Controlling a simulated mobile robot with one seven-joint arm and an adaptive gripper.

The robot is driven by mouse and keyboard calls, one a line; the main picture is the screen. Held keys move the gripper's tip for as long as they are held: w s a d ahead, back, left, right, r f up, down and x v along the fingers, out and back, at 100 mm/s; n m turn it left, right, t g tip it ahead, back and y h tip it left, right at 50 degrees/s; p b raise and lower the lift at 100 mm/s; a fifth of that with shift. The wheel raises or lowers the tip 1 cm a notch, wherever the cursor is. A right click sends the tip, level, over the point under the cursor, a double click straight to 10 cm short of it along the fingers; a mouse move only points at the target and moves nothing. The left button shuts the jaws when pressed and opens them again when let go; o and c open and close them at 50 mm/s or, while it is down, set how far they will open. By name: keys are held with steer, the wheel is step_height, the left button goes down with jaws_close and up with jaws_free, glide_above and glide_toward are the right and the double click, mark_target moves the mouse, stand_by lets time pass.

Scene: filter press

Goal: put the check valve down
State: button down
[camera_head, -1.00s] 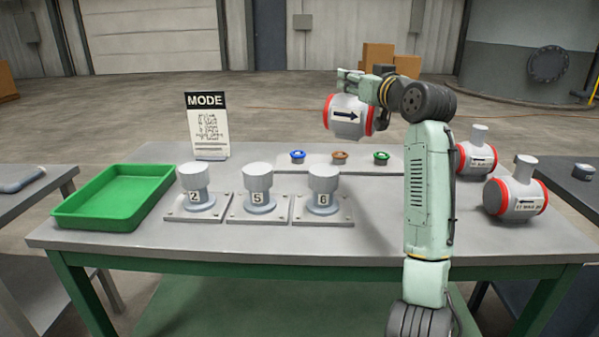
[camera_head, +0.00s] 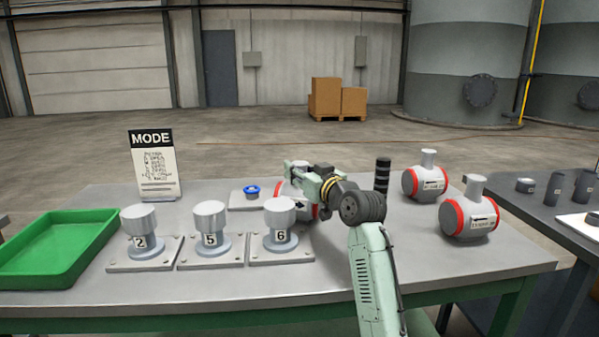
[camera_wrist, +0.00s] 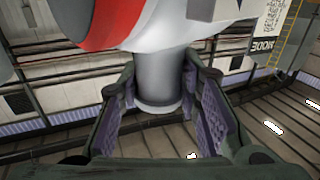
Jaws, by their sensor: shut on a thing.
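The check valve (camera_head: 289,193) is a white body with red end bands and a dark arrow label. In the head view it is beyond the block marked 6 and partly hidden by my arm. My gripper (camera_head: 300,168) is above it. In the wrist view my gripper (camera_wrist: 160,112) has its fingers on either side of the valve's grey neck (camera_wrist: 160,82). The valve body fills the top of that view. Whether the valve's underside touches the table cannot be told.
Two similar valves (camera_head: 424,182) (camera_head: 469,215) stand at the table's right. Blocks 2 (camera_head: 140,218), 5 (camera_head: 210,216) and 6 (camera_head: 279,213) are in front, with a green tray (camera_head: 100,236) at left. A blue button (camera_head: 252,189) and MODE sign (camera_head: 152,160) are behind.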

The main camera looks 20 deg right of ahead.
steer(key=shift+f, duration=0.2)
steer(key=c, duration=1.2)
jaws_free()
